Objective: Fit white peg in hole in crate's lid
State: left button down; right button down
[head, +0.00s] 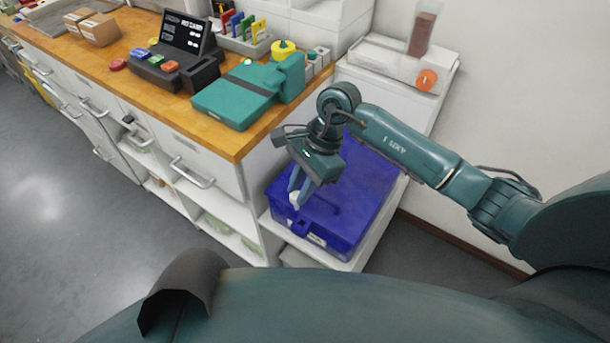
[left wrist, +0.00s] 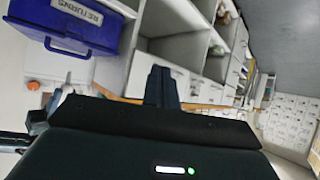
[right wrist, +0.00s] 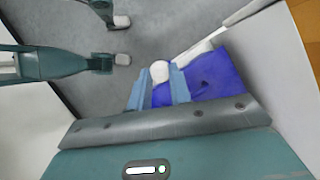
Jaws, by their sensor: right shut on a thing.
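The blue crate (head: 352,190) with its lid on stands on a low white surface; it also shows in the left wrist view (left wrist: 90,22), with a RETURNS label. My right gripper (head: 297,196) is shut on the white peg (head: 294,199), above the near left part of the lid. In the right wrist view the peg (right wrist: 160,71) shows between the fingertips. I cannot tell whether the peg touches the lid. A dark mark (right wrist: 203,83) shows on the blue lid, but I cannot make out the hole for sure. My left gripper (left wrist: 162,86) has its fingers together, with nothing seen between them.
A wooden counter (head: 222,138) with drawers stands left of the crate. A teal device (head: 236,95) and a dark till (head: 175,55) are on it. A white shelf unit (head: 385,85) with an orange round thing (head: 427,80) is behind the crate. The floor (head: 70,200) at left is clear.

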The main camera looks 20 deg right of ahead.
jog(key=f+b, duration=0.1)
jog(key=f, duration=0.1)
jog(key=f+m+b, duration=0.1)
jog(key=f, duration=0.1)
jog(key=d+f+m+t+b, duration=0.1)
jog(key=f, duration=0.1)
jog(key=shift+w+f, duration=0.15)
jog(key=shift+f, duration=0.2)
pick_arm(q)
jog(key=shift+w+d+f+h, duration=0.15)
jog(key=shift+d+h, duration=0.05)
jog(key=shift+d, duration=0.15)
jog(key=shift+w+d+f+h, duration=0.1)
jog(key=shift+w+d+h, duration=0.1)
jog(key=shift+d, duration=0.15)
jog(key=shift+s, duration=0.1)
jog(key=shift+a+f+b, duration=0.15)
jog(key=shift+f+b, duration=0.1)
jog(key=shift+b, duration=0.1)
pick_arm(e)
jog(key=shift+d+f, duration=0.1)
pick_arm(q)
jog(key=shift+f+b, duration=0.4)
pick_arm(e)
jog(key=shift+f, duration=0.1)
dwell(0.7)
